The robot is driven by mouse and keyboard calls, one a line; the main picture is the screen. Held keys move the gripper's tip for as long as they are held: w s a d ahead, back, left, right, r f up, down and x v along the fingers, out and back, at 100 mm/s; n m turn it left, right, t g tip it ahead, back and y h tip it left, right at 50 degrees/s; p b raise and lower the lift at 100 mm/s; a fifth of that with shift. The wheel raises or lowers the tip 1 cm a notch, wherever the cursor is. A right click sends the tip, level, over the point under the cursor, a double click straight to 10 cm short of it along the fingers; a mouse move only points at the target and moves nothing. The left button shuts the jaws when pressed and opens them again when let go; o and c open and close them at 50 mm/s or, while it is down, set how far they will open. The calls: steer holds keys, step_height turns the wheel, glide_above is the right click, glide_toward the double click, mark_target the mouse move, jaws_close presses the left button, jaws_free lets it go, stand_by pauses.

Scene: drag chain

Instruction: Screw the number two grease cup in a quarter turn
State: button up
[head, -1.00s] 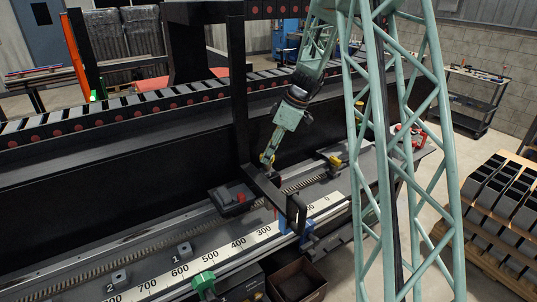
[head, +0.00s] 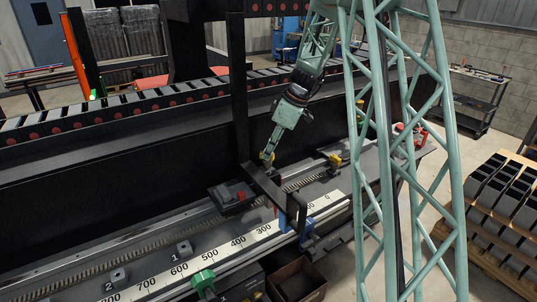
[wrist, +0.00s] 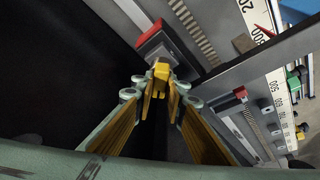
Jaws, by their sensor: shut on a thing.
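My gripper (head: 267,157) points down over the long machine bed, behind the dark cross bar. In the wrist view my gripper (wrist: 161,80) has its yellow-faced fingers closed at the tips on a small yellow cup (wrist: 160,70). The fingers hide part of the cup, and I cannot read a number on it. Another yellow-topped cup (head: 335,160) stands on the bed to the right of my gripper. Two small grey blocks stand at the left, one beside the mark 1 (head: 184,247) and one beside the mark 2 (head: 118,276).
A black post and cross bar (head: 270,186) stand close to the gripper. A numbered scale (head: 240,240) runs along the front. A dark wall rises behind.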

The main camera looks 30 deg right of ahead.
steer(key=shift+m+b, duration=0.3)
steer(key=shift+b, duration=0.25)
steer(key=m+t+h+b, duration=0.1)
steer(key=m+b, duration=0.2)
steer(key=shift+s+a+b, duration=0.1)
steer(key=shift+a+b, duration=0.05)
steer(key=shift+b, duration=0.25)
steer(key=shift+m+h+b, duration=0.35)
steer(key=shift+m+h, duration=0.05)
steer(key=shift+m, duration=0.7)
steer(key=shift+a+m+h, duration=0.1)
steer(key=shift+m+h, duration=0.3)
steer(key=shift+m, duration=0.4)
steer(key=shift+m+t, duration=0.3)
steer(key=shift+m, duration=0.2)
steer(key=o, duration=0.8)
steer(key=shift+o, duration=0.2)
steer(key=shift+r, duration=0.15)
